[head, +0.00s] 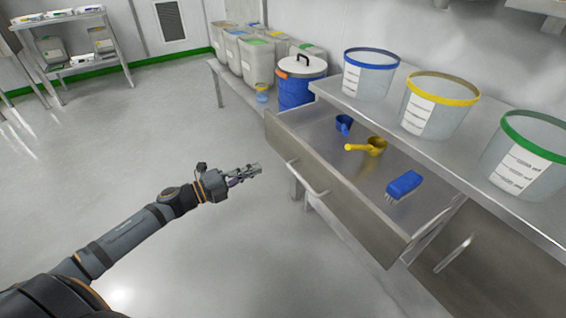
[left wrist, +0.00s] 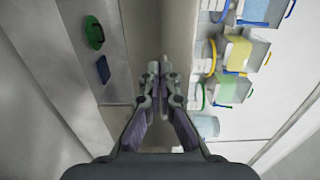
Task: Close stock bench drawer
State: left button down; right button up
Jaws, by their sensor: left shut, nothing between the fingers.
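The stock bench drawer (head: 345,200) is pulled out from the metal bench (head: 452,120) in the head view. A bar handle (head: 306,180) runs along its front. Inside lie a blue scoop (head: 343,124), a yellow scoop (head: 368,147) and a blue brush (head: 404,185). My left gripper (head: 256,172) is shut and empty, to the left of the drawer front and apart from the handle. Its closed fingers (left wrist: 153,72) also show in the left wrist view, where I cannot make out the handle. My right gripper is not in view.
Clear tubs with blue (head: 370,76), yellow (head: 436,104) and green (head: 526,155) rims stand on the bench top. A second handle (head: 453,254) is at lower right. The floor at left is open.

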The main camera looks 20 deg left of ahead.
aim_at(292, 154)
pick_arm(q)
jog(key=b+x, duration=0.1)
jog(key=x, duration=0.9)
jog(key=shift+w+d, duration=0.15)
jog(key=shift+w, duration=0.05)
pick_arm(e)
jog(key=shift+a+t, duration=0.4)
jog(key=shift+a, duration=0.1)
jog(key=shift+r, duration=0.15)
